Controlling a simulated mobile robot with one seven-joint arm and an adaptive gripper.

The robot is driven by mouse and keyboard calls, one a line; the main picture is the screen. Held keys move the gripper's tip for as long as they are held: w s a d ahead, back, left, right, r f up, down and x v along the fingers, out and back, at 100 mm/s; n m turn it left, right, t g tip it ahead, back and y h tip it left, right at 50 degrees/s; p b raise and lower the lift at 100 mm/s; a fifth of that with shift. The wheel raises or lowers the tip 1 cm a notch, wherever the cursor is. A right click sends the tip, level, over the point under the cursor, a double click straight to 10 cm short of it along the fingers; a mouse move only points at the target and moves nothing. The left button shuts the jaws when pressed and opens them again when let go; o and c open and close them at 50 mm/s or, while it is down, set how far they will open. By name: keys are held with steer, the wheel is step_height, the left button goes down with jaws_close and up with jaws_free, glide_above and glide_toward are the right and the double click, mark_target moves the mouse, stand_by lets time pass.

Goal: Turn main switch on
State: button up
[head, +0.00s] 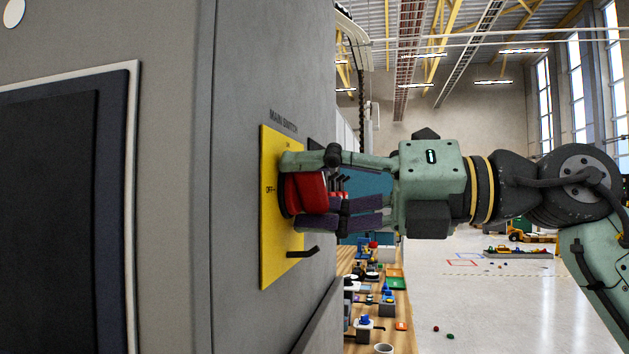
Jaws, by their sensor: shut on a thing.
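The main switch has a yellow plate (275,257) on the side of a grey cabinet, under the printed words "MAIN SWITCH". Its red knob (306,192) stands out from the plate. An "OFF" label shows at the plate's left edge, and another small label near its top is too small to read surely. My gripper (303,190) comes from the right and is shut on the red knob, with one finger above and two below. The fingers partly hide the knob, so its exact angle is hard to tell. A dark hook-like piece (303,252) sticks out below the knob.
The grey cabinet (175,200) fills the left side, with a dark framed panel (60,220) on its front. Behind my gripper, a wooden workbench (398,312) carries several small coloured parts. Open floor (480,310) lies to the right.

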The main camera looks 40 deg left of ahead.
steer(key=m+p, duration=0.1)
steer(key=m, duration=0.3)
steer(key=shift+r+m, duration=0.1)
steer(key=shift+m, duration=0.2)
steer(key=shift+m+p, duration=0.85)
steer(key=shift+m, duration=1.45)
steer(key=o, duration=1.2)
steer(key=shift+c, duration=0.2)
steer(key=v, duration=0.8)
steer(key=shift+w, duration=0.1)
